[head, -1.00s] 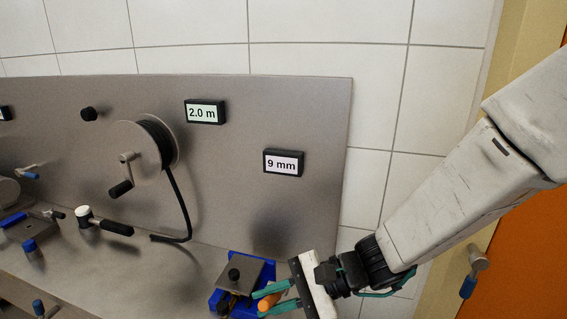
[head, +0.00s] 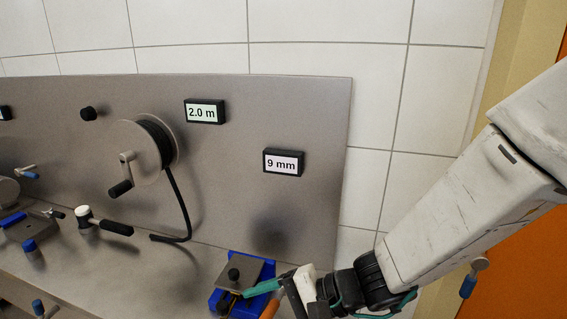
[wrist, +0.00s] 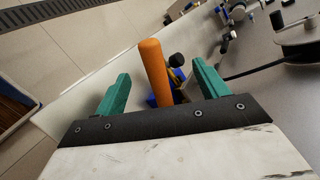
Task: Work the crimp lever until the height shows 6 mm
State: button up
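The crimp lever has an orange handle (wrist: 154,72), which stands between the two green fingers of my gripper (wrist: 157,85) in the wrist view, with a gap on both sides. In the head view the orange handle (head: 270,308) shows at the bottom edge, partly hidden by my gripper (head: 268,298). My gripper is open around the handle. The blue crimp base (head: 220,300) with a grey plate (head: 238,273) and black knob sits just left of my gripper. The height display (head: 283,162) reads 9 mm.
Another display (head: 204,111) reads 2.0 m. A cable reel (head: 142,155) with a crank and hanging black cable is on the grey back panel (head: 240,190). A black-handled lever (head: 115,228) and several blue-tipped handles stand at left on the bench. The panel edge and tiled wall are at right.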

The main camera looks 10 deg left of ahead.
dwell(0.3)
jog(key=v, duration=0.8)
